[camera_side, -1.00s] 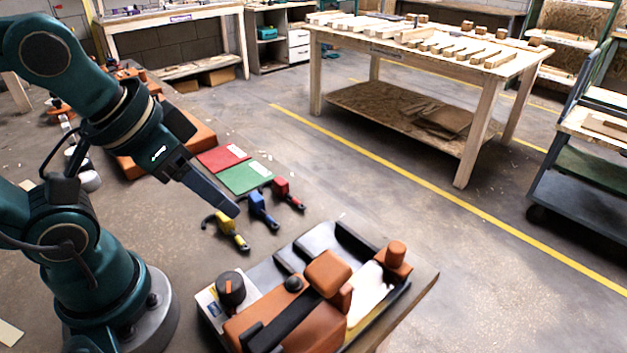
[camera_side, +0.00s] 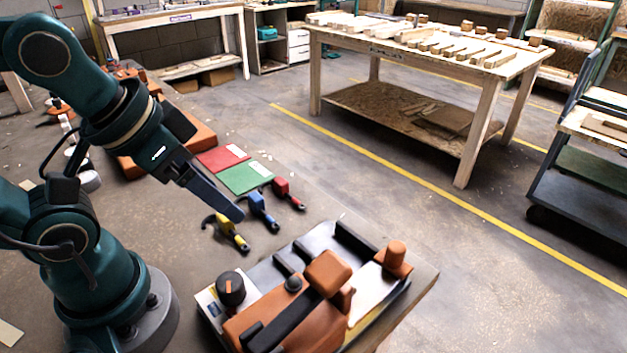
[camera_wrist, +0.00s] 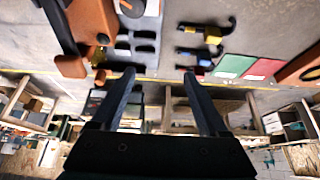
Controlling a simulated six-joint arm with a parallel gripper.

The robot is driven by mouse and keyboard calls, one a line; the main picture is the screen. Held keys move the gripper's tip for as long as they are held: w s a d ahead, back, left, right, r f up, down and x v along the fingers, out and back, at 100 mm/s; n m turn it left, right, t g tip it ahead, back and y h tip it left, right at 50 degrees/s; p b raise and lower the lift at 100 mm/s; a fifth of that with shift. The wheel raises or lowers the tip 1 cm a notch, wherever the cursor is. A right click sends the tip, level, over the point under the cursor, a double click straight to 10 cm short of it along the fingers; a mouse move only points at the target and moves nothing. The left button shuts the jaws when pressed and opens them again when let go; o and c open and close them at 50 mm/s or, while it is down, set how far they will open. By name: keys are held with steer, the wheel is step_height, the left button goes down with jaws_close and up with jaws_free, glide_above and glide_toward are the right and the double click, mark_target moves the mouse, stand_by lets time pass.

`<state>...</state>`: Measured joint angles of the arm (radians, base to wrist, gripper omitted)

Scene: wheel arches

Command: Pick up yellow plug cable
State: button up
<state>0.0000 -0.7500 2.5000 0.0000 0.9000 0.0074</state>
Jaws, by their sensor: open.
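The yellow plug (camera_wrist: 213,36) appears there to the upper right, apart from the fingers.
An orange and black fixture (camera_side: 320,290) stands on a board in front, to the right of the plugs. Red (camera_side: 222,158) and green (camera_side: 246,177) panels lie behind the plugs. A wooden table (camera_side: 430,55) stands further back. Open floor lies between table and fixture.

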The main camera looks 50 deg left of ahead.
steer(key=g, duration=0.5)
glide_above(223, 215)
steer(key=shift+m, duration=0.4)
steer(key=f, duration=0.8)
steer(key=shift+w+d, duration=0.25)
steer(key=shift+w, duration=0.05)
steer(key=shift+s+a+f+g, duration=0.2)
steer(key=shift+s+f+g, duration=0.1)
steer(key=shift+f, duration=0.3)
steer(key=shift+w+f, duration=0.1)
steer(key=shift+f, duration=2.1)
jaws_close()
